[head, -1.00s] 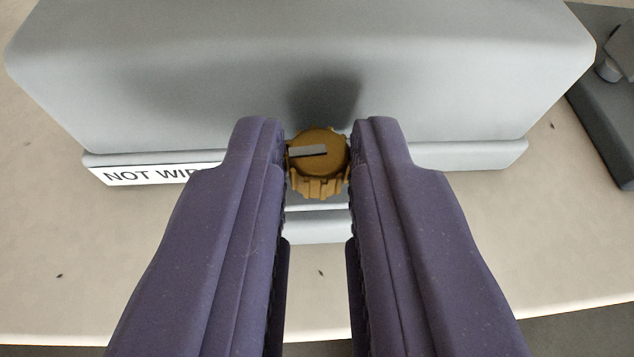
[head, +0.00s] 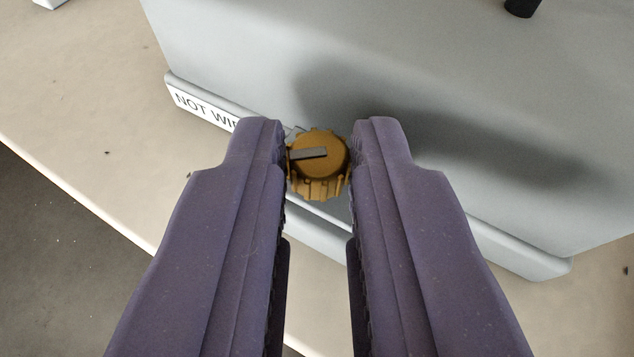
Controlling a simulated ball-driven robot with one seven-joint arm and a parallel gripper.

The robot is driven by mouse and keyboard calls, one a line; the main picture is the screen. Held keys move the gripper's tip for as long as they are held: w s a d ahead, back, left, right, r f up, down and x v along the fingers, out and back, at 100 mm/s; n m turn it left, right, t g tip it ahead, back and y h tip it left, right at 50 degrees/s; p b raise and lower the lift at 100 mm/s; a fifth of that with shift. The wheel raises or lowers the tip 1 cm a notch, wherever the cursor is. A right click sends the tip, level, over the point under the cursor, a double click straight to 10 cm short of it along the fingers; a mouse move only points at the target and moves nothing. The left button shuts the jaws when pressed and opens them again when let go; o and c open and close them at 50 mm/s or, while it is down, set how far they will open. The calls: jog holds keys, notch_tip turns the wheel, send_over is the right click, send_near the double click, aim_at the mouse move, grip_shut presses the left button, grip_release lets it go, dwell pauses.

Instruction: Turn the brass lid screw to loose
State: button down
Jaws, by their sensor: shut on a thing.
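The brass lid screw (head: 322,162) is a ribbed round knob at the front edge of a grey box (head: 420,75). A grey pointer bar on its top points to the left in the picture, toward my left finger. My gripper (head: 319,160) is shut on the screw, with one purple finger on each side of its rim. The fingers hide the screw's sides and part of the box's front ledge. A white label (head: 205,107) on the ledge reads "NOT WI", and the rest is hidden behind the left finger.
The box stands on a beige table (head: 90,130) with its curved edge at the lower left. Bare table shows left of the box. A small black part (head: 522,7) shows at the top right, and a pale object (head: 50,3) is cut off at the top left.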

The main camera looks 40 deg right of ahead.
dwell(0.5)
jog(key=c, duration=1.1)
grip_release()
